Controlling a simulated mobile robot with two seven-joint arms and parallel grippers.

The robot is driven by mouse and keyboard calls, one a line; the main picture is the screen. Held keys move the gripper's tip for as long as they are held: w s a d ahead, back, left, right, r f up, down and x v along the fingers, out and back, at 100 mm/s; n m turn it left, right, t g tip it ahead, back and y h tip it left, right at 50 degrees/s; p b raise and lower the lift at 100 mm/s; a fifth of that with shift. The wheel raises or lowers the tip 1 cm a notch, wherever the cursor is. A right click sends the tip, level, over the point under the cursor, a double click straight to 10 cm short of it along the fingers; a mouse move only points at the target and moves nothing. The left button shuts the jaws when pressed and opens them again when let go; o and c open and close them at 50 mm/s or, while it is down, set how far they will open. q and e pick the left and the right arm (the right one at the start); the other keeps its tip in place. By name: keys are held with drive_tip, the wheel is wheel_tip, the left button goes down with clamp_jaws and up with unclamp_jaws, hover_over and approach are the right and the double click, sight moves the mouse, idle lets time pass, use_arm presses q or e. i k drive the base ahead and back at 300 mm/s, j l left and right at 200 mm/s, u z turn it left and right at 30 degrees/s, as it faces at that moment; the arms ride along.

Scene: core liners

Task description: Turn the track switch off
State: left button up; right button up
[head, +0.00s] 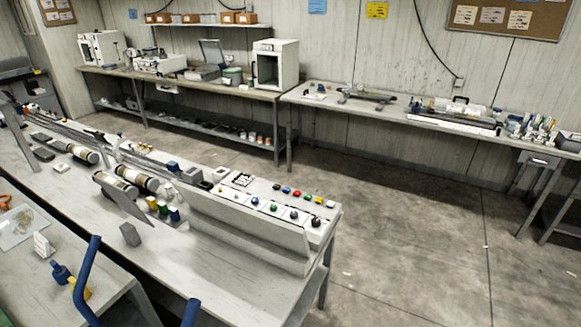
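A pale control console (250,228) sits at the right end of the long workbench (215,268). Its top carries a row of small coloured buttons, including a red button (297,194), and a front row of knobs or switches with a green one (273,206) and a dark knob (315,221). I cannot tell which of these is the track switch or how it is set; labels are too small to read. Neither of my grippers is in view.
Metal rails with cylindrical cores, including one core (122,172), run along the bench left of the console. A blue curved bar (86,268) stands at the lower left. Another bench (410,118) lines the back wall. The concrete floor (420,240) right of the console is open.

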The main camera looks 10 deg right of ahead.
sight(316, 222)
drive_tip(key=i+l+u, duration=0.1)
drive_tip(key=i+l, duration=0.2)
drive_tip(key=i+l+u, duration=0.1)
drive_tip(key=i+l, duration=0.2)
drive_tip(key=l, duration=0.25)
drive_tip(key=i+l+u, duration=0.1)
drive_tip(key=i+l, duration=0.15)
drive_tip(key=l, duration=0.15)
drive_tip(key=i+l+u, duration=0.1)
drive_tip(key=i+l, duration=0.15)
drive_tip(key=l, duration=0.25)
drive_tip(key=i+l, duration=0.25)
drive_tip(key=l, duration=0.2)
drive_tip(key=i+l+u, duration=0.15)
drive_tip(key=l, duration=0.35)
drive_tip(key=i+l+u, duration=0.1)
drive_tip(key=i+l, duration=0.2)
drive_tip(key=l, duration=0.2)
drive_tip(key=i+l+u, duration=0.1)
drive_tip(key=l, duration=0.45)
drive_tip(key=i, duration=0.1)
